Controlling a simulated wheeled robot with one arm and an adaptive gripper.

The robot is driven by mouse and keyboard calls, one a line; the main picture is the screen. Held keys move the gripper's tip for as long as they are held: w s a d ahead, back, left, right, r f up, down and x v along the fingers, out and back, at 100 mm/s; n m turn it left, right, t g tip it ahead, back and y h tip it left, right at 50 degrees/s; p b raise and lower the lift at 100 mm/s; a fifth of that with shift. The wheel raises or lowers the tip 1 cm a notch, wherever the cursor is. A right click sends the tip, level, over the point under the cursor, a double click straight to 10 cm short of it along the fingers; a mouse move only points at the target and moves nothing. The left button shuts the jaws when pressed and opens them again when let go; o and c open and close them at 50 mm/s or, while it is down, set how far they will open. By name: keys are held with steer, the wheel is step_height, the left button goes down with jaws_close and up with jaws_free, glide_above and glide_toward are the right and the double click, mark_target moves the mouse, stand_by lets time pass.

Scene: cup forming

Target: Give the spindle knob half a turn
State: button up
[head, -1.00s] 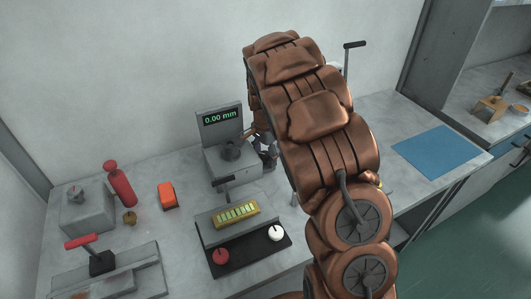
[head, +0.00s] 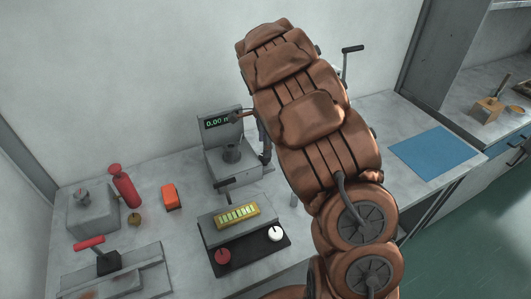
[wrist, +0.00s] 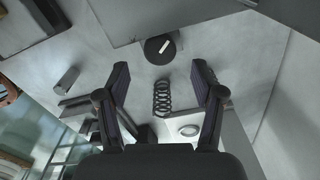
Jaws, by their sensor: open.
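A dark round knob (head: 231,153) stands on the grey gauge unit (head: 222,172), in front of its lit display, in the head view. It is likely the spindle knob. The wrist view shows a dark round knob (wrist: 153,53) with a white mark, beyond my fingertips; I take it to be the same one. My gripper (wrist: 162,76) is open, its two fingers spread and nothing between them touching. The knob lies ahead of the gap, apart from both fingers. In the head view my arm hides most of my gripper, and a part of it overlaps the display's right side.
A coil spring (wrist: 162,98) shows between the fingers, below the knob. A black panel with a red knob (head: 222,256) and a white knob (head: 275,233) is in front. An orange block (head: 171,196) and red bottle-shaped thing (head: 124,186) stand left. A blue mat (head: 436,152) lies right.

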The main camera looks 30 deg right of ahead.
mark_target(266, 159)
steer(key=shift+s+a+r, duration=0.1)
steer(key=shift+s+r, duration=0.15)
steer(key=shift+r, duration=0.35)
steer(key=shift+s+r, duration=0.2)
steer(key=shift+r, duration=0.35)
steer(key=shift+s+r+n, duration=0.25)
steer(key=shift+s+n, duration=0.05)
steer(key=s+a+r+n, duration=0.2)
steer(key=s+n, duration=0.2)
steer(key=s, duration=0.3)
steer(key=s+a+r+n, duration=0.3)
steer(key=s+n, duration=0.1)
steer(key=s, duration=0.4)
steer(key=s+a+r+n+g, duration=0.1)
steer(key=s+a+r+n, duration=0.1)
steer(key=s, duration=0.6)
steer(key=shift+a+r+n, duration=0.15)
steer(key=shift+a+n, duration=0.3)
steer(key=shift+n, duration=0.65)
steer(key=shift+s, duration=0.1)
